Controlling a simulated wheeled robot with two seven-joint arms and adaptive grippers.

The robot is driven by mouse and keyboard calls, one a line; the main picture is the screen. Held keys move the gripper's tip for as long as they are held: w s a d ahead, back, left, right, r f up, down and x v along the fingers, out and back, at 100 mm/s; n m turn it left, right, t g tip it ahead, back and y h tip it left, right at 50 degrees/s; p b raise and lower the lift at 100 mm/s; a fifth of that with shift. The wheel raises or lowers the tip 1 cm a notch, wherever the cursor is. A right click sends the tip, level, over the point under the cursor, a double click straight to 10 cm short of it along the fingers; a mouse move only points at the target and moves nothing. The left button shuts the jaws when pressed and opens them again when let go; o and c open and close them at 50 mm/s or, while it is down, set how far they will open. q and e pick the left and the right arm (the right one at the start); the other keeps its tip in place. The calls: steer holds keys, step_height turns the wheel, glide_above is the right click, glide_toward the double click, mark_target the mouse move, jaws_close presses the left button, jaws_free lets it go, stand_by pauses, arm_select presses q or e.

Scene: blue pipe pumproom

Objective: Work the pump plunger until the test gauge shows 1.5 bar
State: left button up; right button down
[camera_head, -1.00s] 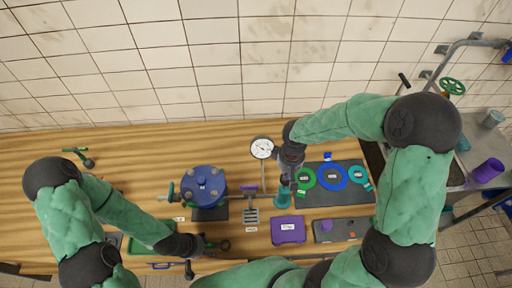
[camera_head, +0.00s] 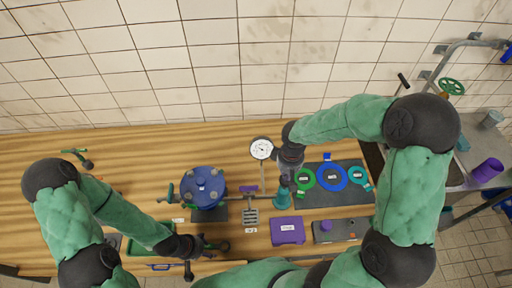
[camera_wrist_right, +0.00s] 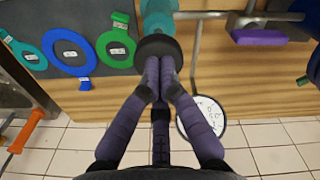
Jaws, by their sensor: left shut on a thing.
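The teal pump (camera_head: 282,198) stands upright on the bench; its dark round plunger knob (camera_wrist_right: 158,47) shows in the right wrist view. My right gripper (camera_head: 286,180) is over the pump. Its purple fingers (camera_wrist_right: 163,68) are drawn together, with their tips at the knob's top and not around it. The white round test gauge (camera_head: 262,148) is on a thin pipe behind the pump and also shows in the right wrist view (camera_wrist_right: 203,118); its reading is too small to tell. My left gripper (camera_head: 212,245) is shut on a small dark thing near the bench's front edge.
A blue flanged vessel (camera_head: 204,187) stands left of the pump. A purple box (camera_head: 287,230) lies in front. Green, blue and teal rings lie on a dark mat (camera_head: 345,198) at right. A grey box (camera_head: 340,230) lies before it. The back left bench is mostly clear.

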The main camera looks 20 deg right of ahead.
arm_select(q)
steer(key=shift+s+d+f, duration=0.25)
steer(key=shift+f, duration=0.1)
arm_select(e)
steer(key=shift+d+f, duration=0.15)
steer(key=shift+f, duration=0.2)
arm_select(q)
steer(key=shift+w+a+f+b, duration=0.1)
steer(key=shift+w+f+b, duration=0.15)
steer(key=shift+f+b, duration=0.35)
arm_select(e)
steer(key=shift+s+f, duration=0.1)
steer(key=shift+f, duration=0.45)
arm_select(q)
steer(key=shift+f+b, duration=0.1)
steer(key=shift+b, duration=0.25)
arm_select(e)
steer(key=shift+f, duration=0.25)
stand_by(0.9)
stand_by(0.3)
